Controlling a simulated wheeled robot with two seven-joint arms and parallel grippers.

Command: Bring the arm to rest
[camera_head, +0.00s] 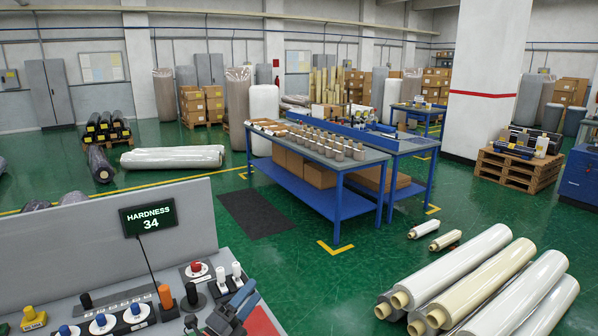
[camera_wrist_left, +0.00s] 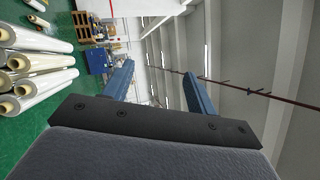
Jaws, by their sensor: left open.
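My left gripper (camera_head: 243,300) shows at the bottom of the head view, over the right end of the control console, with its blue fingers pointing up and to the right. In the left wrist view its two blue fingers (camera_wrist_left: 160,82) stand wide apart with nothing between them. My right gripper is not in view.
The console (camera_head: 110,245) carries several knobs and a display (camera_head: 148,217) reading "HARDNESS 34". Large wrapped rolls (camera_head: 455,265) lie at the lower right, and also show in the left wrist view (camera_wrist_left: 35,57). A blue table (camera_head: 345,205) stands beyond open green floor.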

